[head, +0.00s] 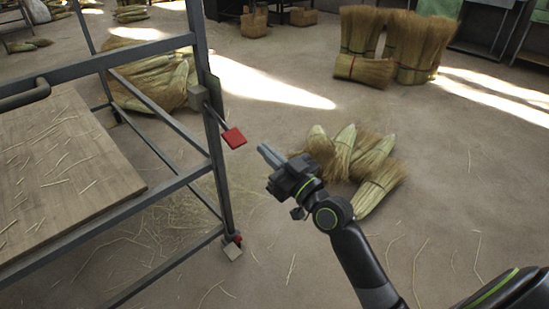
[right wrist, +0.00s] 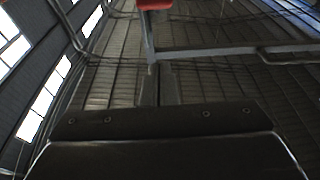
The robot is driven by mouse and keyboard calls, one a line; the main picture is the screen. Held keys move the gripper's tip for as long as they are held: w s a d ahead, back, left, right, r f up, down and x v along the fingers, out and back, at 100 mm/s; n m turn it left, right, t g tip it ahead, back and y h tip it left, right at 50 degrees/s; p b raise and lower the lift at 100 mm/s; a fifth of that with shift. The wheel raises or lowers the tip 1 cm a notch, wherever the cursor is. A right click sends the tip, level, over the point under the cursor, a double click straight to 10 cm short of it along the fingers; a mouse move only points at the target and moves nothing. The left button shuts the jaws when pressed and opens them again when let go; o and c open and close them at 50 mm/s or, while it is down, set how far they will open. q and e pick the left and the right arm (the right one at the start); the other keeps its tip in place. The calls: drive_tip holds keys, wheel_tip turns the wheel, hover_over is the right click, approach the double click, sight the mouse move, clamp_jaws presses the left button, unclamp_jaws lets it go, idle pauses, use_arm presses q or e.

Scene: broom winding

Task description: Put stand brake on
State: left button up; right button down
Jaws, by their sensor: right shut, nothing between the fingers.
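The stand (head: 215,150) is a grey metal frame at the left of the head view. A red brake tab (head: 234,138) sits on a short lever on its right upright. In the right wrist view a red part (right wrist: 154,4) shows at the top edge, above a grey metal bar. A second small red part (head: 237,239) is at the foot of the upright. My right gripper (head: 266,152) is shut and empty, just right of and slightly below the red tab, apart from it in the picture. My left gripper is not in view.
A wooden board (head: 60,175) with loose straw lies inside the frame. Broom bundles (head: 355,160) lie on the floor behind my right gripper. More bundles (head: 400,45) stand at the back. The floor at the right front is mostly clear, with scattered straw.

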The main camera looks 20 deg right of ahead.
drive_tip(key=shift+v, duration=0.85)
drive_tip(key=shift+r, duration=0.1)
